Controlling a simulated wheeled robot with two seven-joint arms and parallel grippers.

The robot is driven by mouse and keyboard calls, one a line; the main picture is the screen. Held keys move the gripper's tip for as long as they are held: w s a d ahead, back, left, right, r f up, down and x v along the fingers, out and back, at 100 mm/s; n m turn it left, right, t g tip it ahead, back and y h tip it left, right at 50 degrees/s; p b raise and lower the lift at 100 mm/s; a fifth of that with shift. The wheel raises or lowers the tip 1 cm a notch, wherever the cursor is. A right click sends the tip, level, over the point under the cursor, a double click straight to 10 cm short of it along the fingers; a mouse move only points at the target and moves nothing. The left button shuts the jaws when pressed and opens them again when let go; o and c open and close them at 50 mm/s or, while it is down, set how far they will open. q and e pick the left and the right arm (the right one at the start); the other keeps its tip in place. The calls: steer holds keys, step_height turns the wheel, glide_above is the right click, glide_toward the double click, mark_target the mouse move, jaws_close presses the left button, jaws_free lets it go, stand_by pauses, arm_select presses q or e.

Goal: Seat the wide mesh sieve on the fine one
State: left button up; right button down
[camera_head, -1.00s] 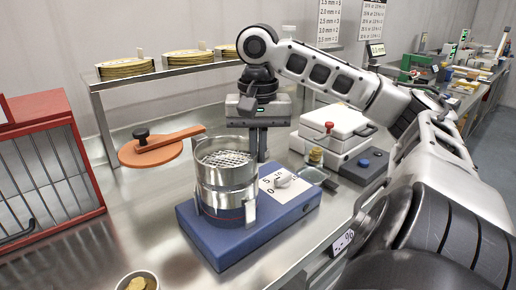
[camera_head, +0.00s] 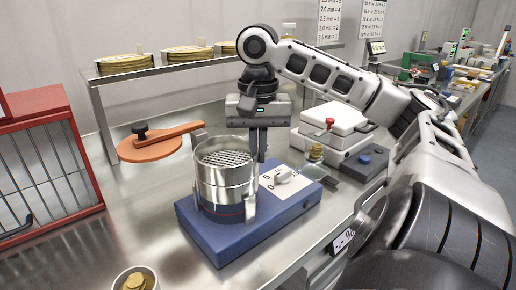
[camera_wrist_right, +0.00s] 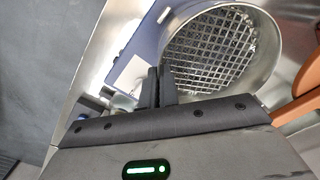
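The wide mesh sieve (camera_head: 226,180), a steel ring with a coarse square mesh, sits at the top of a steel stack. Its mesh (camera_wrist_right: 212,50) fills the right part of the wrist view. The lower part of the stack (camera_head: 222,212), with a red line, stands on the blue base (camera_head: 220,238); the fine sieve's mesh is hidden. The rings look level and in contact, but I cannot tell whether they are fully seated. My right gripper (camera_head: 257,153) is at the far right rim. Its fingers (camera_wrist_right: 161,86) are close together, pinching the rim. My left gripper is out of view.
An orange disc (camera_head: 150,150) with a handle and black knob lies behind the stack, left. A red rack (camera_head: 50,160) stands at the left, a cup (camera_head: 136,280) in front. A white box (camera_head: 333,125) and small jar (camera_head: 316,153) are at the right.

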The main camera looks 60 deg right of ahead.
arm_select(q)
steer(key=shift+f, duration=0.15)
arm_select(e)
steer(key=shift+f, duration=0.15)
steer(key=c, duration=2.1)
jaws_free()
steer(key=o, duration=0.5)
